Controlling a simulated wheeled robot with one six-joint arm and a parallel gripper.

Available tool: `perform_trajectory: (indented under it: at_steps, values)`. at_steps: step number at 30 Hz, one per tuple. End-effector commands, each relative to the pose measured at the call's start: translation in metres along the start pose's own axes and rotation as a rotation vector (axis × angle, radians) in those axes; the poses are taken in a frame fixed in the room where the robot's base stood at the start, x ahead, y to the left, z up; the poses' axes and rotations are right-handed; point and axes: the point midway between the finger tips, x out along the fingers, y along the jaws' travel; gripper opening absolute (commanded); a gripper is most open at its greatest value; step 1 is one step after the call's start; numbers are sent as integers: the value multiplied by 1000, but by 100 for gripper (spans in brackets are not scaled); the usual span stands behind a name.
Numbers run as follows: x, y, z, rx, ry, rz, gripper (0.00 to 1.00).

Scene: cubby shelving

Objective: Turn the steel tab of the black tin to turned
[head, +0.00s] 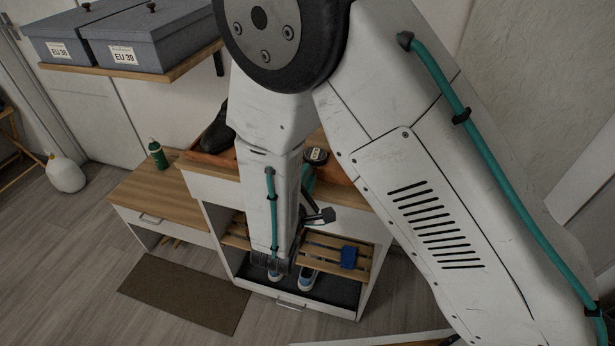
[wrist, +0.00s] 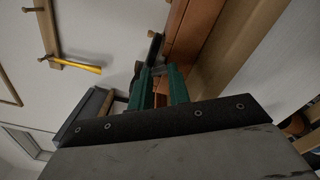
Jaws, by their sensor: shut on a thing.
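In the wrist view a dark edge that looks like the tin (wrist: 154,47) shows beyond my fingertips. My gripper (wrist: 159,78) has teal fingers that are closed on a small grey metal piece, which looks like the steel tab (wrist: 160,70). In the head view only a bit of teal finger (head: 308,178) shows just below the tin; my arm hides the rest. The tab's angle is not clear.
An orange-brown tray (head: 206,157) with a black boot (head: 220,128) lies left of my forearm. A green bottle (head: 157,154) stands on the lower bench. Shoe boxes (head: 125,45) sit on a wall shelf. A slatted shelf holds a blue box (head: 348,257).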

Motion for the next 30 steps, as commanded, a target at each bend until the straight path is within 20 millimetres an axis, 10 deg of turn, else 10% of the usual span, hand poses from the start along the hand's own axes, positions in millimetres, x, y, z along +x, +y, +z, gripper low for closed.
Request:
perform_trajectory:
  at_steps: [5,6,9,20,30]
  values:
    - [0,-3,0,-5,3,-7,0]
    - [0,-3,0,-5,3,-7,21]
    - [0,-3,0,-4,2,-6,42]
    - [-7,-1,0,-2,3,-1,42]
    - [-63,-1,-1,-3,5,-1,42]
